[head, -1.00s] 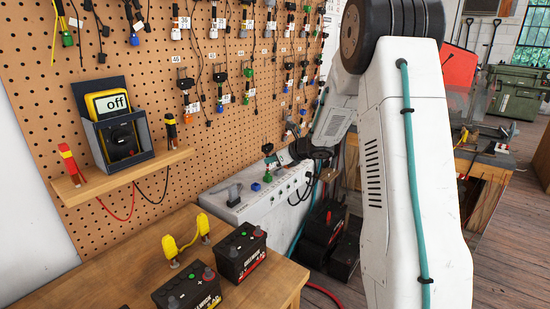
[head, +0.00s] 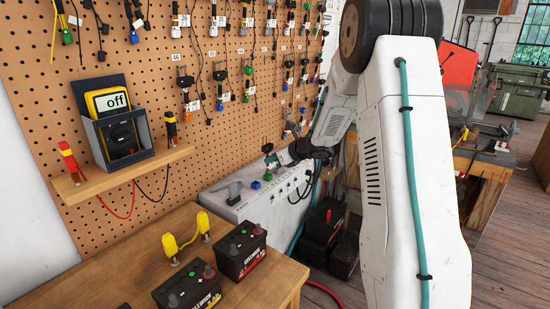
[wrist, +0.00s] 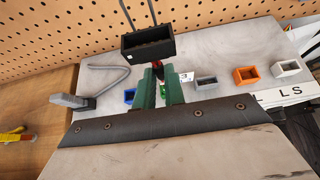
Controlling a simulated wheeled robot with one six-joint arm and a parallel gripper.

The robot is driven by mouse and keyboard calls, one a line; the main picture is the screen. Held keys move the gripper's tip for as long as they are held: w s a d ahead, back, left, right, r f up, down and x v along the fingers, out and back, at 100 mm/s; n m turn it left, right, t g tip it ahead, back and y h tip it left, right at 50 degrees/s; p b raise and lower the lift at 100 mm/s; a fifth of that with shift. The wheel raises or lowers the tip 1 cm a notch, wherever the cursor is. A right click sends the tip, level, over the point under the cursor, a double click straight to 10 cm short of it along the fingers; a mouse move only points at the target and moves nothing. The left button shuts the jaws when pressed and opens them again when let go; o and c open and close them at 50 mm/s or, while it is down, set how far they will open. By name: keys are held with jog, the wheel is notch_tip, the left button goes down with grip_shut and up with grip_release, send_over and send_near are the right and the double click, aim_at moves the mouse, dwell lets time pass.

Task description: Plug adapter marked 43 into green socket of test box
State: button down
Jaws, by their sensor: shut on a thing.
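My gripper (wrist: 161,88) has green fingers shut on an adapter (wrist: 147,44). The adapter has a wide black block on top, a red part between the fingers and wires. A white tag (wrist: 186,77) beside the fingers shows a "3"; the rest is hidden. A bit of green (wrist: 163,91) shows low between the fingers; I cannot tell if it is socket or plug. In the head view the held adapter (head: 268,149) is upright over the test box (head: 232,210), above the green socket (head: 267,176). I cannot tell whether they touch.
Blue (wrist: 130,95), grey (wrist: 205,80), orange (wrist: 246,75) and white (wrist: 289,67) sockets line the box top. The pegboard (head: 150,60) with hanging adapters rises behind. Batteries (head: 240,251) sit on the front table.

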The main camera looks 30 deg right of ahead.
jog(key=c, duration=1.4)
grip_release()
jog(key=v, duration=0.7)
jog(key=shift+s+d+r, duration=0.1)
jog(key=shift+s, duration=0.25)
